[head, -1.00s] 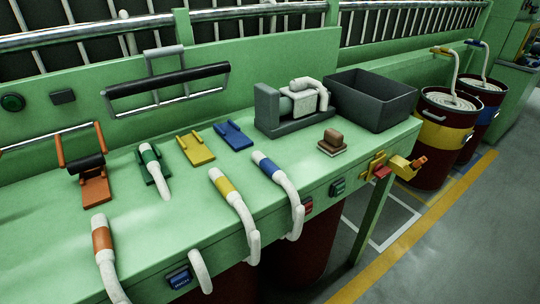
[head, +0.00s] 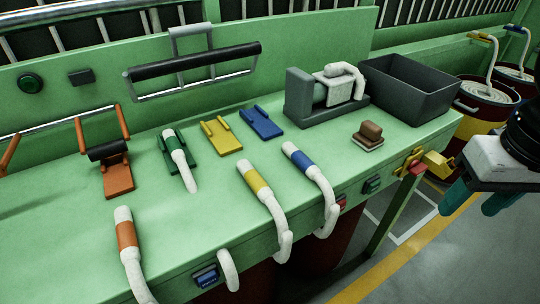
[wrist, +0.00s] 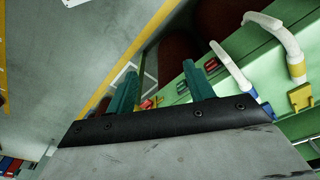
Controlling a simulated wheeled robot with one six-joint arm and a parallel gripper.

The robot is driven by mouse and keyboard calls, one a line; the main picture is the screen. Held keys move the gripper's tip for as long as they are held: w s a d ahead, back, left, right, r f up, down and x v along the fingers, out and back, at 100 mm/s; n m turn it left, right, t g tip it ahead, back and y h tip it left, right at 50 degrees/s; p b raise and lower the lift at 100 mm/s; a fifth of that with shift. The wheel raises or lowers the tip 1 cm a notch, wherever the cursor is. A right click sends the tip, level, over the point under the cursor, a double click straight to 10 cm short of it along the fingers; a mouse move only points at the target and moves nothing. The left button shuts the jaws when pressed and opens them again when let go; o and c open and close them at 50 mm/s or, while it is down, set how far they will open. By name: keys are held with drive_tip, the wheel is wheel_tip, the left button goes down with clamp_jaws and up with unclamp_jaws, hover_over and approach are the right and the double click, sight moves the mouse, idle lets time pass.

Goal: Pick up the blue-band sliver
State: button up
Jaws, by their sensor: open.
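The blue-band sliver (head: 327,193) is a white rope with a blue band near its upper end. It lies on the green bench with its lower end curling over the front edge. In the wrist view the blue-band sliver (wrist: 230,67) shows right of my fingers, its blue band partly cut off by the gripper body. My gripper (head: 475,200) is at the right of the head view, over the floor beyond the bench's right end. Its teal fingers are apart and empty, well away from the sliver. They also show in the wrist view (wrist: 160,86).
A yellow-band sliver (head: 266,200) lies close left of it, an orange-band one (head: 128,245) farther left. A green-band sliver (head: 178,160) lies at a green holder. Empty yellow (head: 222,138) and blue (head: 262,124) holders, a brown block (head: 369,133) and a dark bin (head: 405,98) stand behind.

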drive_tip(key=w+a+r+n, duration=0.1)
drive_tip(key=w+a+n, duration=0.3)
drive_tip(key=w+a, duration=0.65)
drive_tip(key=n+g, duration=0.1)
drive_tip(key=n, duration=0.2)
hover_over(306, 160)
drive_tip(key=f, duration=0.3)
drive_tip(key=shift+d+f, duration=0.25)
drive_tip(key=shift+w+a+f, duration=0.15)
drive_tip(key=shift+a+f, duration=0.05)
drive_tip(key=shift+f, duration=0.1)
wheel_tip(306, 160, down, 8)
drive_tip(key=shift+r, duration=0.25)
drive_tip(key=c, duration=1.1)
